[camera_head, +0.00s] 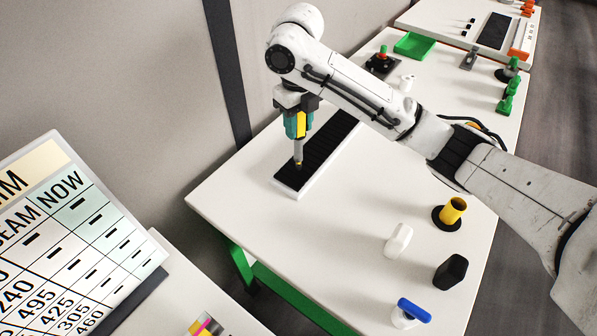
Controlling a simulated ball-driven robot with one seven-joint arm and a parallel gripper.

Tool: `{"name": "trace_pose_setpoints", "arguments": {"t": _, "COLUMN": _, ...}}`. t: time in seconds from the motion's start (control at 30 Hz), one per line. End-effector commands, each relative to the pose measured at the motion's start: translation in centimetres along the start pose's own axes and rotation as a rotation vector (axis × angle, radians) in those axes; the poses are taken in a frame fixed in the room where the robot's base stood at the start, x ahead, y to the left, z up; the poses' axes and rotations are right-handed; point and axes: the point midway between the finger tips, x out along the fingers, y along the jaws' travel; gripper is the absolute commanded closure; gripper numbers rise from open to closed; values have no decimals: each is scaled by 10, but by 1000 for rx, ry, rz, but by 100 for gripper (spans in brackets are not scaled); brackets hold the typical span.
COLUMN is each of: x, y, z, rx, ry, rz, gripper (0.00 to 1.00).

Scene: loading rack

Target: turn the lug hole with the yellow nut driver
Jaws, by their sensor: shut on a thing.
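My gripper (298,131), with teal fingers, is shut on the yellow nut driver (298,151) and points straight down. The driver's yellow handle shows between the fingers, and its grey shaft hangs upright below them. The shaft's brass-coloured tip is at the near left end of a long black-topped rack with white sides (329,144). The tip looks to be at or just above the black surface; I cannot tell whether it touches. The lug hole cannot be made out; the tip may cover it.
The white table (235,191) is clear left of the rack. A green tray (415,45) lies behind.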

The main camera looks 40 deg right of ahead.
Motion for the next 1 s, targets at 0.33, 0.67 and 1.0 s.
{"name": "trace_pose_setpoints", "arguments": {"t": 0.33, "x": -1, "y": 0, "z": 0, "rx": -3, "ry": 0, "rz": 0, "gripper": 93}}
{"name": "trace_pose_setpoints", "arguments": {"t": 0.67, "x": 14, "y": 0, "z": 0, "rx": -1, "ry": -1, "rz": 0, "gripper": 93}}
{"name": "trace_pose_setpoints", "arguments": {"t": 1.0, "x": 9, "y": 0, "z": 0, "rx": 88, "ry": 1, "rz": 3, "gripper": 93}}
